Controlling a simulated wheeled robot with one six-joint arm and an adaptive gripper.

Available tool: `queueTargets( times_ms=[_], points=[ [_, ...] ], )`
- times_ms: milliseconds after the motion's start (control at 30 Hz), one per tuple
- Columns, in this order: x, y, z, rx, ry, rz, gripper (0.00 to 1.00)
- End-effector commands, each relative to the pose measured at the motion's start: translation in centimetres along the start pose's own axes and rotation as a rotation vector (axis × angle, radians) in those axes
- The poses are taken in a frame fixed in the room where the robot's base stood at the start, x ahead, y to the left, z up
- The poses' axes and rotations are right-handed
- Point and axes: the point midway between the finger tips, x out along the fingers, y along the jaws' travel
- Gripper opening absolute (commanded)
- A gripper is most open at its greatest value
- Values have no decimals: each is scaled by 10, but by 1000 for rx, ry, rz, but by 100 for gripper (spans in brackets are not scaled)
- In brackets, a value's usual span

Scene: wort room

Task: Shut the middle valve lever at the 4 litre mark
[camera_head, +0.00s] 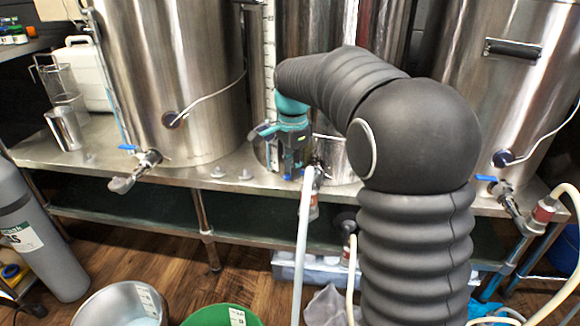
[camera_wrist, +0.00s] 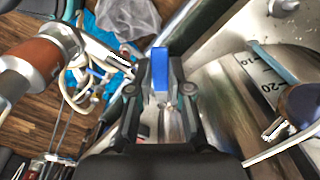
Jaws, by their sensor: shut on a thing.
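The middle valve's blue lever (camera_wrist: 160,62) stands between my fingertips in the wrist view. My gripper (camera_wrist: 161,80) is shut on it. In the head view my gripper (camera_head: 289,150) is at the front of the middle steel kettle (camera_head: 300,28), and it hides the lever and most of the valve. A white scale strip (camera_head: 268,50) runs up that kettle. In the wrist view a scale (camera_wrist: 270,78) shows marks 10 and 20. The liquid level and the 4 litre mark cannot be made out. A pale hose (camera_head: 302,235) hangs below the valve.
Left and right kettles (camera_head: 185,70) (camera_head: 495,90) have their own blue-lever valves (camera_head: 128,148) (camera_head: 486,179). They stand on a steel bench (camera_head: 175,172). A grey cylinder (camera_head: 38,235), a steel pot (camera_head: 92,308) and a green bucket (camera_head: 205,317) are on the floor.

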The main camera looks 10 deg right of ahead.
Motion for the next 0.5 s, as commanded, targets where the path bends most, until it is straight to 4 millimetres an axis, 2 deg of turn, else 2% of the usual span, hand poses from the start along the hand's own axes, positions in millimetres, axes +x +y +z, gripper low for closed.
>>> queueTargets(
  times_ms=[33,100,133,500],
  points=[
    [0,0,0,-1,-1,-2,21],
    [0,0,0,-1,-1,-2,38],
    [0,0,0,-2,0,-1,44],
    [-4,0,0,-2,1,-2,44]
  ],
)
